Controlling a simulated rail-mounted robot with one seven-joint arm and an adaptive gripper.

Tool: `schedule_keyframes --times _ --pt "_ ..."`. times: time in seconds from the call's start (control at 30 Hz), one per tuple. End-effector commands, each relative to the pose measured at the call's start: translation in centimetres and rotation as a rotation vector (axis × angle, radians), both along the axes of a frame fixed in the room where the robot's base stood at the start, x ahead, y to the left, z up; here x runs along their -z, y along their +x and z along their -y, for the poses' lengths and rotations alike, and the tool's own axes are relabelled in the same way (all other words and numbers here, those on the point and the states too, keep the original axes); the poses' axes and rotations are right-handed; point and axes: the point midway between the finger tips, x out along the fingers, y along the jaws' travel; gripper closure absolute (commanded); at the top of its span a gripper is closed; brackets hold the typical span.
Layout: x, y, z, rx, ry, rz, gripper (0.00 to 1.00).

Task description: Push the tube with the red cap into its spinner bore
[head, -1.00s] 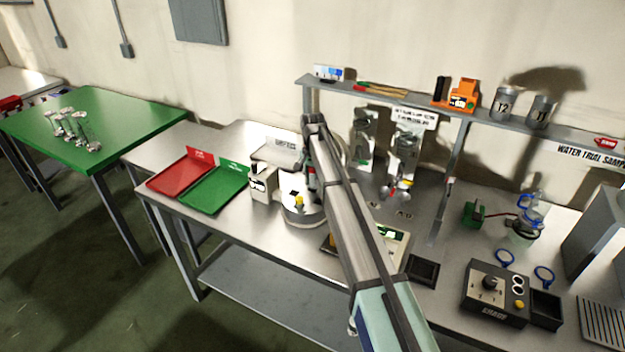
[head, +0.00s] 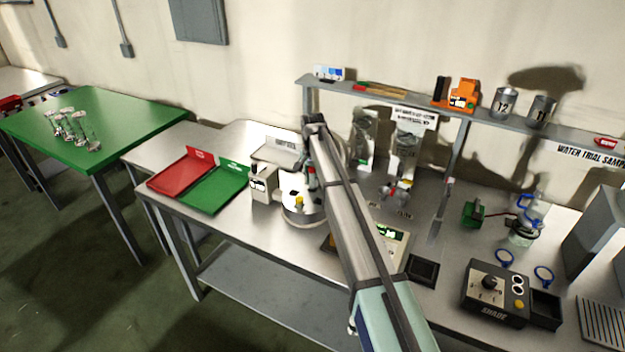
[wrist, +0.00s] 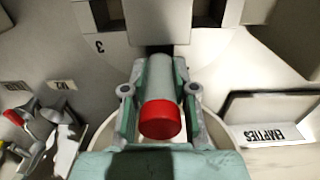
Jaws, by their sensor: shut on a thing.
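The tube with the red cap (wrist: 160,118) is between the two fingers of my gripper (wrist: 160,95) in the wrist view, and the fingers are shut on it. Its grey-green body points away from the camera toward a dark block on the pale round spinner (wrist: 215,50). I cannot tell whether its far end is inside a bore. In the head view a bit of red cap (head: 311,170) shows beside my arm, above the spinner (head: 300,213). My arm hides most of the gripper there. A yellow-capped piece (head: 299,202) stands at the spinner's front.
A red tray (head: 180,172) and a green tray (head: 215,188) lie left of the spinner. A small white box (head: 263,184) stands close beside it. A shelf (head: 400,100) runs behind. A control box (head: 488,290) is at right. An EMPTIES label (wrist: 272,135) shows in the wrist view.

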Motion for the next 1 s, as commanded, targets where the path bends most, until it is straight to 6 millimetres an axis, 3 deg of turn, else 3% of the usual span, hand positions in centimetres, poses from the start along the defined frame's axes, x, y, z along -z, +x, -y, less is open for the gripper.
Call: schedule_keyframes --times 1.0 --pt "1.1 0.0 0.0 0.000 0.000 0.000 1.00"
